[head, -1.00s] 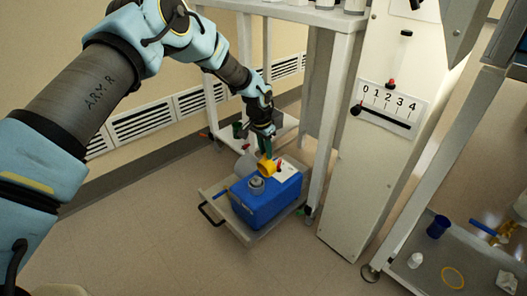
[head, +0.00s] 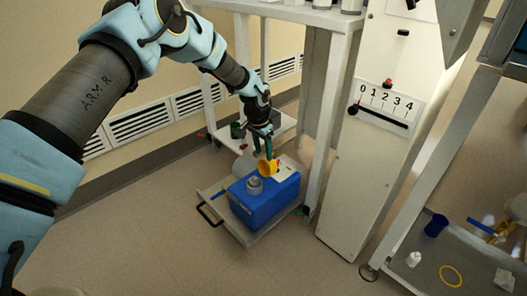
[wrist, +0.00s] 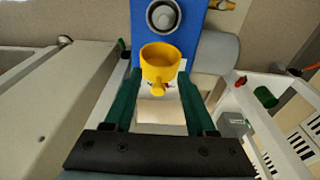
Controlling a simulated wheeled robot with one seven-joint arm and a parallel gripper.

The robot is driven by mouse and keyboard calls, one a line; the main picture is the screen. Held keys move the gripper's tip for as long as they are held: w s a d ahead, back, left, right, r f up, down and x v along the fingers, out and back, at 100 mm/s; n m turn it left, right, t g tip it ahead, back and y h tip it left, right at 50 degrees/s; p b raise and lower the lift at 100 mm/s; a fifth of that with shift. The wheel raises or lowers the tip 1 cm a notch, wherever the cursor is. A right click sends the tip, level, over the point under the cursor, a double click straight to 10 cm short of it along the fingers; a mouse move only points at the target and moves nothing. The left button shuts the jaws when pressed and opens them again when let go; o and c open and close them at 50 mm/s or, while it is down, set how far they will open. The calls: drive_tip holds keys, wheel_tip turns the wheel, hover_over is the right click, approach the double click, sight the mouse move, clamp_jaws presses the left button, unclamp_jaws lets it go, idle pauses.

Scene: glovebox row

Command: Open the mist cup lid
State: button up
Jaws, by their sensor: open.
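A blue box-shaped unit (head: 268,206) stands on a low trolley. A grey round fitting (head: 254,186) sits on its top; it also shows in the wrist view (wrist: 163,15). A yellow cup-shaped piece (head: 267,168) with a small knob is beside the fitting; in the wrist view the yellow piece (wrist: 160,62) shows its hollow side, its knob towards me. I cannot tell whether this is the mist cup lid or how it is attached. My gripper (head: 262,150) is open over the unit's far side. In the wrist view its green fingers (wrist: 159,78) are either side of the yellow piece; contact is unclear.
The trolley (head: 216,196) has a black handle at its left. A white frame post (head: 320,120) and a panel with a 0–4 scale (head: 387,104) stand close on the right. A grey tray (head: 440,255) holds a blue cup and a yellow ring. Floor at front left is clear.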

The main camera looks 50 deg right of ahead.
wheel_tip(320, 180, up, 10)
drive_tip(key=a, duration=0.1)
drive_tip(key=shift+a+r+p, duration=0.25)
drive_tip(key=shift+p, duration=0.15)
drive_tip(key=shift+c, duration=0.3)
